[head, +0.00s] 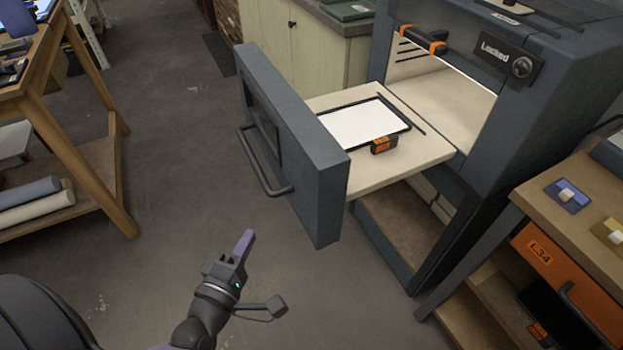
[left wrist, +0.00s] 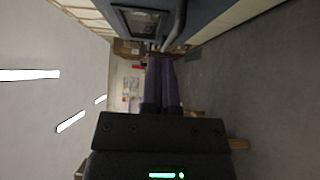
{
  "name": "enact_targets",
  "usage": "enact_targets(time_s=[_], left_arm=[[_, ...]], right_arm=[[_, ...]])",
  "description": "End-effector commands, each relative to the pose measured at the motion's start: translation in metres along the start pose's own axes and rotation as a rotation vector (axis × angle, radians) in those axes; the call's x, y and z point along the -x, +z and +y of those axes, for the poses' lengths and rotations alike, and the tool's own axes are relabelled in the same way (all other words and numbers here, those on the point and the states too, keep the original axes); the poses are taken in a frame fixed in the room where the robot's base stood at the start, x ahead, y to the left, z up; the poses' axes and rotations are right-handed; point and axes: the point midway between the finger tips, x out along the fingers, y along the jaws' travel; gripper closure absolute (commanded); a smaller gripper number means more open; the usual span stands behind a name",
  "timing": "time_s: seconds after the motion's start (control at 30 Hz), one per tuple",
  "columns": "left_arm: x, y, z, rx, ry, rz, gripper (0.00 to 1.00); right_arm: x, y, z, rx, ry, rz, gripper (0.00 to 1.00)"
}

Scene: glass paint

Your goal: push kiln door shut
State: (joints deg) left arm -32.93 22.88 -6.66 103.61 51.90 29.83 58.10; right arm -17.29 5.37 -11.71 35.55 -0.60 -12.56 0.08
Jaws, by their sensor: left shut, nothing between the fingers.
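The kiln (head: 395,240) is a dark blue-grey cabinet at the right of the head view, with a "Locked" plate. Its drawer-like door (head: 325,190) stands pulled out to the left, with a pale shelf (head: 350,170) behind it. A dark bar handle (head: 262,175) runs along the door's outer face. On the shelf lie a white sheet in a black frame (head: 362,125) and an orange-and-black block. My left gripper (head: 245,243) is shut and empty, below and left of the door, apart from it. The left wrist view shows the door (left wrist: 150,22) and the shut fingers (left wrist: 161,80).
A wooden rack (head: 110,200) with rolls stands at the left. A workbench (head: 565,185) with an orange drawer (head: 560,265) stands at the lower right. A cream cabinet (head: 290,45) stands behind the kiln door. The grey floor left of the door is clear.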

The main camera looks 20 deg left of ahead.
Motion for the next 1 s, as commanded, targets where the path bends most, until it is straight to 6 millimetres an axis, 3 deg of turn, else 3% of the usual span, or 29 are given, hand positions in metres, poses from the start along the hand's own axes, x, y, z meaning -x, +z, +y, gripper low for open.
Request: enact_targets(time_s=[0.5, 0.7, 1.0], left_arm=[[-0.102, 0.006, -0.001, -0.002, -0.001, 0.000, 1.00], [-0.120, 0.025, -0.002, -0.005, -0.003, -0.001, 1.00], [-0.124, 0.029, -0.002, -0.007, -0.004, -0.002, 1.00]], right_arm=[[-0.008, 0.003, 0.002, -0.001, 0.003, -0.005, 0.39], [-0.007, 0.003, 0.002, 0.000, 0.003, -0.005, 0.39], [-0.007, 0.003, 0.002, 0.000, 0.003, -0.004, 0.39]])
